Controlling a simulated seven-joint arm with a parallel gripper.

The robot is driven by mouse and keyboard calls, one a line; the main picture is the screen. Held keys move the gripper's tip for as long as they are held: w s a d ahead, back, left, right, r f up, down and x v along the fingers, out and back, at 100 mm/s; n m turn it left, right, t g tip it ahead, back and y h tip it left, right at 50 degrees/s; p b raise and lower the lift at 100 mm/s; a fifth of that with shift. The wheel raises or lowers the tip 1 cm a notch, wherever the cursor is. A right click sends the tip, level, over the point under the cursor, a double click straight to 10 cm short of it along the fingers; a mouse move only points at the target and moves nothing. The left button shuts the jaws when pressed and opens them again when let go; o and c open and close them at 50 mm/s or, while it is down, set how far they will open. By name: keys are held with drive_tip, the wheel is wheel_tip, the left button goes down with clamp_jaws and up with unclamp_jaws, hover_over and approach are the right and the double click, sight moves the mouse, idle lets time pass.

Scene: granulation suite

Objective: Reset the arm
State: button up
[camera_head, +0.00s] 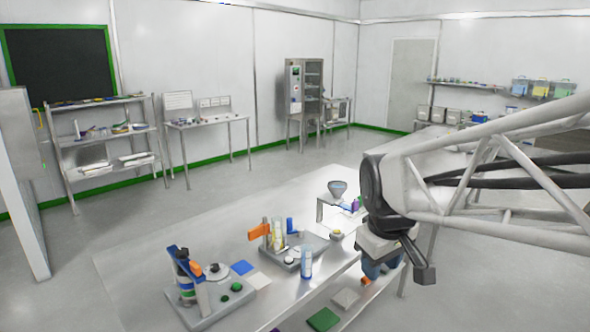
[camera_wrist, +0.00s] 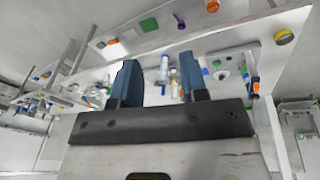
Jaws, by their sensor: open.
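My arm reaches in from the right in the head view. My gripper (camera_head: 380,268) hangs at its end over the right part of the steel table (camera_head: 140,262). In the wrist view my gripper's (camera_wrist: 159,62) two blue fingers stand apart. Nothing is held between them. Objects on the table show beyond the fingers, including a clear bottle with a blue label (camera_head: 306,262). My gripper hides part of the table's right side.
Shelves (camera_head: 104,122) stand at the back left. The table's left end is clear.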

drive_tip(key=s+d+f+m, duration=0.1)
drive_tip(key=s+f+m, duration=0.1)
drive_tip(key=s, duration=0.5)
drive_tip(key=s+d+f+m, duration=0.2)
drive_tip(key=s+m, duration=0.1)
drive_tip(key=s, duration=0.4)
drive_tip(key=shift+s+f+m, duration=0.25)
drive_tip(key=shift+f+m, duration=0.1)
drive_tip(key=shift+m, duration=0.05)
idle(0.5)
